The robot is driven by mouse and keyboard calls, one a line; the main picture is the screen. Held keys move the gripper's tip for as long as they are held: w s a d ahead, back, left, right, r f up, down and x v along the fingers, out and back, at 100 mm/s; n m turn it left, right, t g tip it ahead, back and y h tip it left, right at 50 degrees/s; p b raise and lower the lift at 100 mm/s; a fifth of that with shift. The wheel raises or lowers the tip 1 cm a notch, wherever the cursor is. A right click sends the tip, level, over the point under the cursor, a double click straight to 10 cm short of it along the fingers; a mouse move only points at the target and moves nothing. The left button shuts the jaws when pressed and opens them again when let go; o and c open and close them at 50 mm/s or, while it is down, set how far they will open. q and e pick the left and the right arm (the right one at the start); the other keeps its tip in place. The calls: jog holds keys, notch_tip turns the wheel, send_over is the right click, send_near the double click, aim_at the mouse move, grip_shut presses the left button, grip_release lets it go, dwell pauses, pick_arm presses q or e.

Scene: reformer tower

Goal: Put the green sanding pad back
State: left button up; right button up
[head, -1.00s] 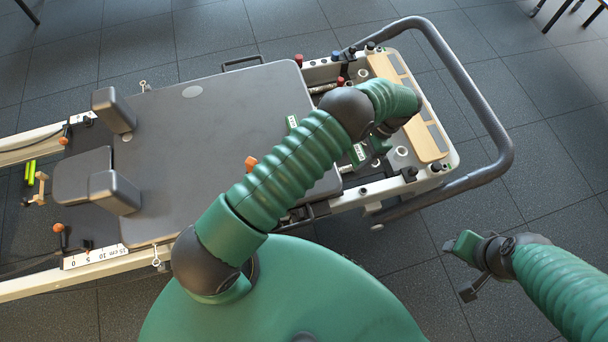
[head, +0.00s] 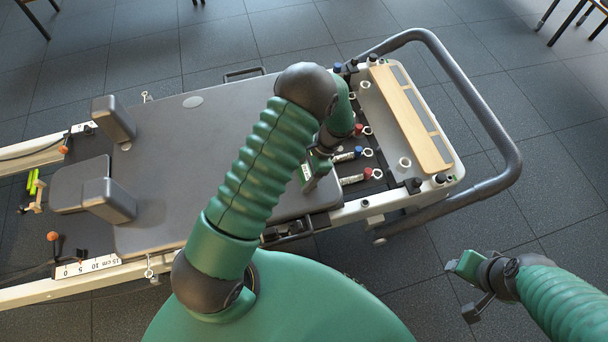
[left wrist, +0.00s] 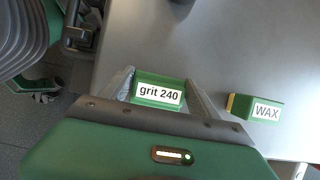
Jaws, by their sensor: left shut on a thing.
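My left gripper (head: 318,178) is over the spring-end edge of the grey padded carriage (head: 190,160). In the left wrist view its two fingers (left wrist: 158,92) are shut on a green block with a white label reading "grit 240", the green sanding pad (left wrist: 159,90). The pad's label also shows beside the gripper in the head view (head: 306,172). I cannot tell whether the pad touches the carriage. A green and yellow block labelled WAX (left wrist: 262,108) lies on the carriage beside it. My right gripper (head: 467,270) is above the floor at the right; its jaws are unclear.
Coloured springs (head: 352,177) and white rings lie between the carriage and a wooden board (head: 410,118) on the end platform. A grey tube rail (head: 498,130) curves around that end. Two shoulder rests (head: 108,200) stand on the carriage's left part. Its middle is clear.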

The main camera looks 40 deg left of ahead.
aim_at(303, 171)
pick_arm(q)
jog(key=o, duration=1)
jog(key=shift+a, duration=0.35)
jog(key=shift+o, duration=1.1)
jog(key=shift+a, duration=0.1)
jog(key=shift+o, duration=1.1)
jog(key=shift+d+r, duration=0.1)
jog(key=shift+d, duration=0.3)
jog(key=v, duration=0.1)
jog(key=p+v, duration=0.1)
jog(key=v, duration=0.1)
jog(key=p+v, duration=0.1)
jog(key=v, duration=0.1)
jog(key=shift+w+a+r, duration=0.1)
jog(key=shift+a+r, duration=0.05)
jog(key=shift+a, duration=0.1)
jog(key=s+d+p+v, duration=0.1)
jog(key=p+v, duration=0.1)
jog(key=v, duration=0.6)
jog(key=s+d+r+n+t+h, duration=0.3)
jog(key=s+r+n+t, duration=0.3)
jog(key=s+r+n, duration=0.2)
jog(key=s+d+r, duration=0.1)
jog(key=s+r, duration=0.1)
jog(key=s, duration=0.2)
jog(key=shift+r, duration=0.25)
pick_arm(e)
jog(key=r, duration=0.4)
jog(key=shift+a+r, duration=0.25)
